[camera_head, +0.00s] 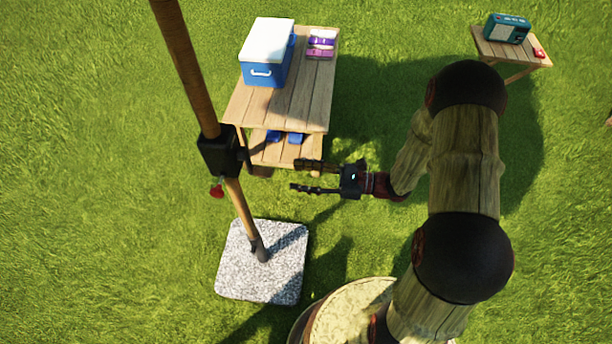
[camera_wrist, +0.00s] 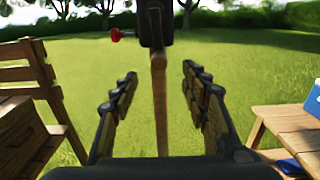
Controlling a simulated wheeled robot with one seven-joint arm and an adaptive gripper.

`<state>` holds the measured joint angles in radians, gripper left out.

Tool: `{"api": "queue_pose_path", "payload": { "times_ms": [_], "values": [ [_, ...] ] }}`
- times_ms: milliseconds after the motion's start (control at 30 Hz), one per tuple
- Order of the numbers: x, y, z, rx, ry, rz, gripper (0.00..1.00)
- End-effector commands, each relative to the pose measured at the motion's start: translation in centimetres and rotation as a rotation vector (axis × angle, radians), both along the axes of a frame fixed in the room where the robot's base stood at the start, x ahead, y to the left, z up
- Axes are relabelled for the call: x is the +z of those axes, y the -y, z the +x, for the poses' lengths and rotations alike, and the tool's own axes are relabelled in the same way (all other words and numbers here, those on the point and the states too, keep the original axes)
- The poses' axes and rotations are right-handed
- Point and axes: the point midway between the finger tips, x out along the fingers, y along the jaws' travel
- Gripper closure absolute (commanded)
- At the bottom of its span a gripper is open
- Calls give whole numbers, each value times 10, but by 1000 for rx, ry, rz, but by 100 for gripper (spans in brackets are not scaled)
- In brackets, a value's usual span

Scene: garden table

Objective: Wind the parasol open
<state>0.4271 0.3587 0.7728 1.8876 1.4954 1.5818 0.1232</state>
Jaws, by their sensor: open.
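The parasol pole (camera_head: 189,70) is wooden and stands in a square speckled stone base (camera_head: 232,268). A black crank housing (camera_head: 219,151) is fixed on the pole, with a red crank knob (camera_head: 217,191) hanging below it. In the wrist view the housing (camera_wrist: 154,22) is at the top centre and the red knob (camera_wrist: 116,35) sticks out to its left. My gripper (camera_head: 301,177) is open and empty, to the right of the pole and apart from it. In the wrist view the pole (camera_wrist: 160,105) shows between the open fingers. The parasol's canopy is out of view.
A small side table (camera_head: 490,47) holds a green radio (camera_head: 508,28). A wooden chair (camera_wrist: 20,85) shows left in the wrist view. Grass around the base is open.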

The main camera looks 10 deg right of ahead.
Motion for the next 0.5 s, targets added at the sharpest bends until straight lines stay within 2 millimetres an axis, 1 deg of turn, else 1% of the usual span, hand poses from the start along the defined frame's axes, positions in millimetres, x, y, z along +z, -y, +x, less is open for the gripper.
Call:
{"api": "queue_pose_path", "payload": {
  "times_ms": [100,500],
  "values": [
    [-1,-13,4,4,0,-1,55],
    [-1,-54,18,5,0,-2,55]
  ]
}}
